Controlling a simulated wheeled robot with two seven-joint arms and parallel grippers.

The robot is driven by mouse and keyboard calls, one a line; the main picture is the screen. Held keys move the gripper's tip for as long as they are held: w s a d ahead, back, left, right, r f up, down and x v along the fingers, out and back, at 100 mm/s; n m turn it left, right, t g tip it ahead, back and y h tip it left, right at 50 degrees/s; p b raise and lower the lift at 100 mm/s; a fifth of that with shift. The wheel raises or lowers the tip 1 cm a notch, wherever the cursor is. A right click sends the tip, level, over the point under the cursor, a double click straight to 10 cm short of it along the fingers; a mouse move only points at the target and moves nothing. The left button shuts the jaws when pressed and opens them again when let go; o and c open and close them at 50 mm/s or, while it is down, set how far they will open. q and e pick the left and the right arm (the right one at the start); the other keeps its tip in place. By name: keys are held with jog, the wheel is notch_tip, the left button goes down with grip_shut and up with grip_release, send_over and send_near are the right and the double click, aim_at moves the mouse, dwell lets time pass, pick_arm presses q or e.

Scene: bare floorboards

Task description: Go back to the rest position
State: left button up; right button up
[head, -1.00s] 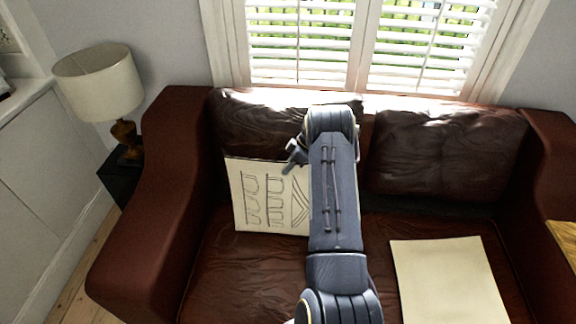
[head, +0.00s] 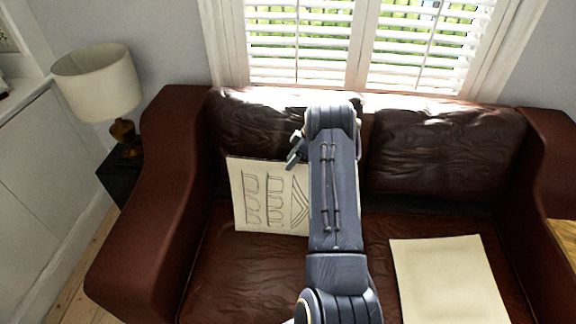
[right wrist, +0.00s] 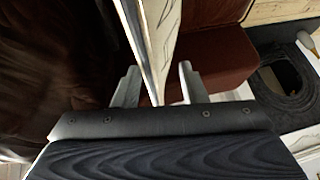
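My right arm reaches up the middle of the head view over the sofa. Its right gripper (head: 295,150) is at the upper right edge of a cream board with line drawings (head: 262,200), which leans upright against the sofa's left back cushion. In the right wrist view the right gripper (right wrist: 158,80) has its two fingers apart. The board's edge (right wrist: 143,50) runs between them, with visible gaps to the fingers. The arm hides the board's right side in the head view. My left gripper is in neither view.
The brown leather sofa (head: 225,270) has a second, plain cream board (head: 448,280) lying on its right seat. A lamp (head: 98,85) stands on a dark side table at left. A shuttered window is behind. A wooden surface (head: 564,240) borders the right.

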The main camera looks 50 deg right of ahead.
jog(key=shift+v, duration=2.35)
jog(key=shift+w, duration=0.1)
jog(key=w+a+r+m+t+h, duration=0.1)
jog(key=w+r+t, duration=0.35)
jog(key=r, duration=0.45)
jog(key=w+a+r+t+h, duration=0.1)
jog(key=w+r+t+h, duration=0.1)
jog(key=w+r+t, duration=0.45)
jog(key=s+a+r+m+h, duration=0.1)
jog(key=s+r+m+h, duration=0.2)
jog(key=r, duration=0.5)
jog(key=s+a+r+m+h, duration=0.2)
jog(key=r+m+h, duration=0.15)
jog(key=r, duration=0.35)
jog(key=s+a+f+g+y, duration=0.2)
jog(key=s+a+f+g, duration=0.1)
jog(key=s+a, duration=0.7)
jog(key=s+a+f+m+g+y, duration=0.1)
jog(key=s+a+f+g+y, duration=0.2)
jog(key=s+a+f, duration=0.3)
jog(key=s+a+f+g+y, duration=0.3)
jog(key=s+a+f, duration=0.2)
jog(key=s+a, duration=0.9)
jog(key=a, duration=0.2)
jog(key=shift+s+a, duration=0.25)
jog(key=shift+s, duration=0.15)
